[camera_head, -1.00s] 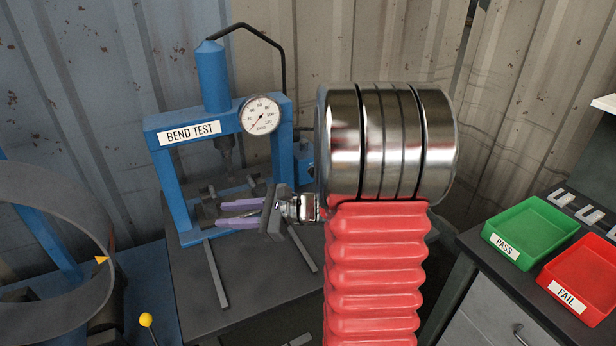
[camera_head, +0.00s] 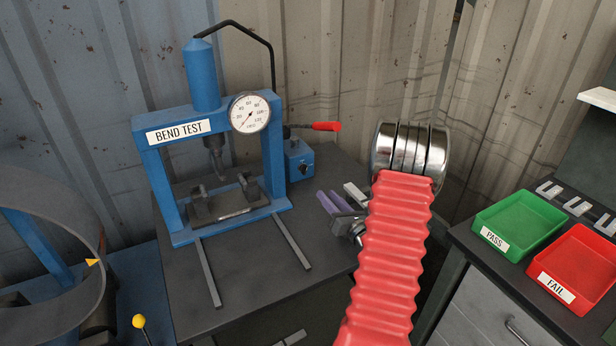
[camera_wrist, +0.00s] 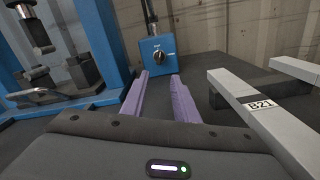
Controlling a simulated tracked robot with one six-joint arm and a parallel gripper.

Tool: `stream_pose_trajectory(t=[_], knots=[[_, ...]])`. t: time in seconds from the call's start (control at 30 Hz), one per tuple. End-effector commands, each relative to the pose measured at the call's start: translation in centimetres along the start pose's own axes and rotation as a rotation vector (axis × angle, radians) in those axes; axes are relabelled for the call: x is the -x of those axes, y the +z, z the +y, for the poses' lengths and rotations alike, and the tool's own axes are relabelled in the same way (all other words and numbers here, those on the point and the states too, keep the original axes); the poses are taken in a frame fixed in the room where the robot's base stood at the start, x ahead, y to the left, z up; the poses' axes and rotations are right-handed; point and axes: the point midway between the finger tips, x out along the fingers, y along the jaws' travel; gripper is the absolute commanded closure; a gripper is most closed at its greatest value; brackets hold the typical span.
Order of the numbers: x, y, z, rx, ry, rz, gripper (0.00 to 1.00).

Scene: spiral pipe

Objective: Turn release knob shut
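The release knob (camera_wrist: 158,58) is a small dark knob on the front of a blue pump box (camera_head: 299,161), right of the blue press. In the wrist view it lies ahead of my fingers, between and beyond their tips. My gripper (camera_head: 328,204) has purple fingers and is low over the right part of the bench, nearer the camera than the box. The wrist view shows the two fingers (camera_wrist: 161,76) apart with nothing between them. They do not touch the knob. The knob's exact setting is too small to tell.
The blue BEND TEST press (camera_head: 151,168) with a gauge stands left. The pump's red-handled lever (camera_head: 326,126) sticks out to the right. A grey bracket piece tagged B21 (camera_wrist: 250,104) lies right of my fingers. Green PASS (camera_head: 500,247) and red FAIL (camera_head: 553,289) trays sit far right.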

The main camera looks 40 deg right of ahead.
Motion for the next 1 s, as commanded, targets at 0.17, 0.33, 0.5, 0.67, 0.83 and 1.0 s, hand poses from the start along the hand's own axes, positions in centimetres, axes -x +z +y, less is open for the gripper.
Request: stream_pose_trajectory(t=[0.17,0.33,0.5,0.67,0.83,1.0], knots=[[0.0,0.0,0.1,0.001,0.002,0.001,0.73],[-0.6,0.0,0.1,0.003,0.004,0.001,0.73],[-2.3,0.0,0.2,0.003,0.005,0.002,0.73],[-4.7,0.0,0.2,0.003,0.006,0.002,0.73],[-7.3,0.0,0.2,0.003,0.006,0.002,0.73],[-9.9,-0.1,0.2,0.003,0.006,0.002,0.73]])
